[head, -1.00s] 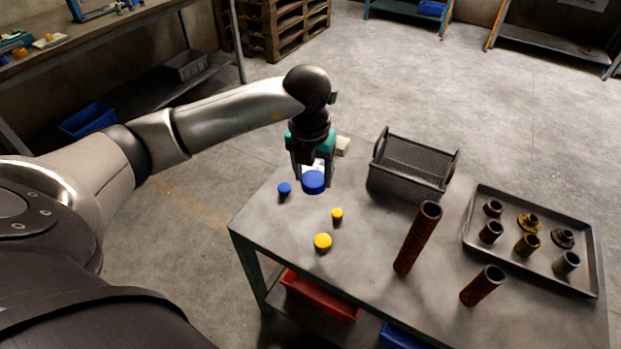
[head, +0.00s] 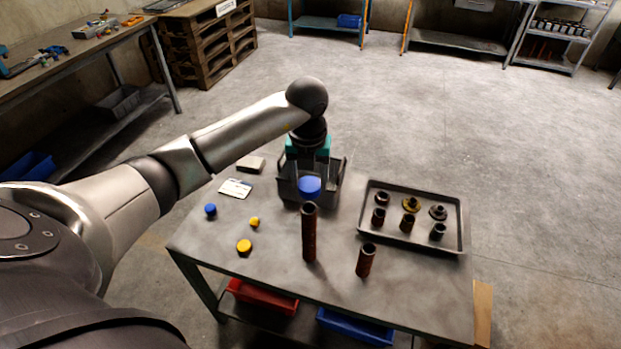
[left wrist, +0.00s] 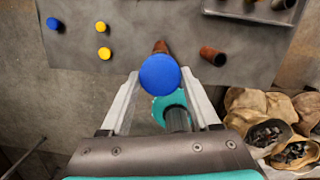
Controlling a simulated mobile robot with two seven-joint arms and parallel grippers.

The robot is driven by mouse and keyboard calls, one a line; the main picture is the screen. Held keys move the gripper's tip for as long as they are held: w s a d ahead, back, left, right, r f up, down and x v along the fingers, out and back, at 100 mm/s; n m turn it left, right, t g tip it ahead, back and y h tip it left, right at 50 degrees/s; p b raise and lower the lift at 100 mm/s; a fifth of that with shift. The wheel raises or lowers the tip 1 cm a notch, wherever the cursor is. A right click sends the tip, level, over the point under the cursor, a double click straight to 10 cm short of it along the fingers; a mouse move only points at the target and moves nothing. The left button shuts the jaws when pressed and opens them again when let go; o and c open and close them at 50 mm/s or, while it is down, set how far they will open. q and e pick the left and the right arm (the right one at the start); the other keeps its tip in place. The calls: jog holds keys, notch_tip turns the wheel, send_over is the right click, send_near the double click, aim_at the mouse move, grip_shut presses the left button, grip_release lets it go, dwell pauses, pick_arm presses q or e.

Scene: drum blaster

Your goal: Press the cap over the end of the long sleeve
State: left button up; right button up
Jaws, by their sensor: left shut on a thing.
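My left gripper (head: 310,180) is shut on a large blue cap (head: 310,188). In the head view the cap shows just above and behind the top of the long sleeve (head: 309,235), a rusty tube standing upright on the table. In the left wrist view the cap (left wrist: 160,75) sits between the two fingers and hides most of the long sleeve (left wrist: 160,47). The cap appears apart from the sleeve; the exact gap is hard to tell. A shorter rusty sleeve (head: 366,260) stands to the right. My right gripper is not in view.
A dark basket (head: 335,200) stands behind the cap. A tray (head: 458,245) with several short fittings lies at the right. A small blue cap (head: 210,210) and two yellow caps (head: 254,222) (head: 244,247) are at the left. The table's (head: 280,255) front middle is clear.

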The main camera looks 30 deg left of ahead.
aim_at(309, 197)
pick_arm(q)
jog(key=shift+a+f+b, duration=0.1)
jog(key=shift+f+b, duration=0.25)
jog(key=shift+f, duration=0.15)
jog(key=shift+f+b, duration=0.3)
jog(key=shift+f, duration=0.05)
notch_tip(309, 197, down, 3)
jog(key=shift+b, duration=1.25)
jog(key=shift+f, duration=0.4)
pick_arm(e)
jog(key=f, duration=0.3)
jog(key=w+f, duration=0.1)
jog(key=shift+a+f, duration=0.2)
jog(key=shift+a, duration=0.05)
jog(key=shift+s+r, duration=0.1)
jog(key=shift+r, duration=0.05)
pick_arm(q)
jog(key=shift+f+b, duration=0.7)
jog(key=shift+f, duration=0.25)
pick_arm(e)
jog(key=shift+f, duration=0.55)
